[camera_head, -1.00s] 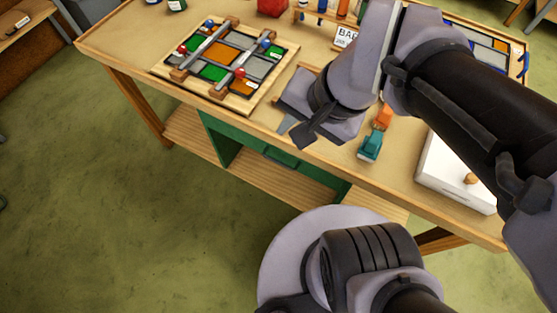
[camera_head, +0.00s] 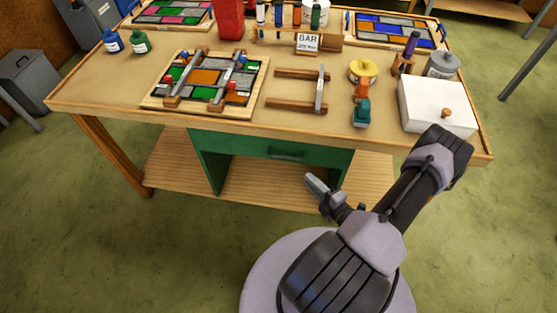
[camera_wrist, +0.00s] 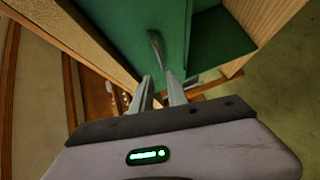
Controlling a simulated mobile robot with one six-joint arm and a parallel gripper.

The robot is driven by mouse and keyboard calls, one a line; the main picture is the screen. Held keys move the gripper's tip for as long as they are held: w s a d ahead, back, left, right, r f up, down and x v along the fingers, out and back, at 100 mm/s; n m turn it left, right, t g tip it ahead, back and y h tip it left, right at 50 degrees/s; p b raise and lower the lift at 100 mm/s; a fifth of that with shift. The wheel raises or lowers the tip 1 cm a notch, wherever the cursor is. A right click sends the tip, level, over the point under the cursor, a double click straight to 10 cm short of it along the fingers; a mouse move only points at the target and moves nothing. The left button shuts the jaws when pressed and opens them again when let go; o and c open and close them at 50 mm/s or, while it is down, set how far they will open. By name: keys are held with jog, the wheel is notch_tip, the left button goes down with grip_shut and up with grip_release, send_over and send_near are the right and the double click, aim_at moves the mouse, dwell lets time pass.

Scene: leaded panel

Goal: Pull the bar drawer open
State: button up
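The bar drawer (camera_head: 251,147) has a green front under the table top and looks closed. Its dark bar handle (camera_head: 286,153) is at the middle of the front. In the wrist view the handle (camera_wrist: 155,42) shows as a curved grey bar on the green front, just beyond the fingertips. My gripper (camera_head: 316,184) is in front of the drawer, below and to the right of the handle, apart from it. In the wrist view my gripper (camera_wrist: 158,78) has two fingers with a gap between them and nothing held.
The wooden table (camera_head: 110,95) carries a leaded panel (camera_head: 205,82), a small wooden rack (camera_head: 300,89), a white box (camera_head: 436,105) and a "BAR" sign (camera_head: 307,42). A wooden lower shelf (camera_head: 265,189) is below the drawer. The floor in front is clear.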

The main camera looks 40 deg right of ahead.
aim_at(285, 157)
jog(key=w+b, duration=0.1)
jog(key=w, duration=0.4)
jog(key=w+f+b, duration=0.1)
jog(key=w, duration=0.4)
jog(key=w+d+f+b, duration=0.1)
jog(key=w, duration=0.3)
jog(key=shift+w+b, duration=0.3)
jog(key=shift+w, duration=0.1)
jog(key=shift+c, duration=0.2)
grip_shut()
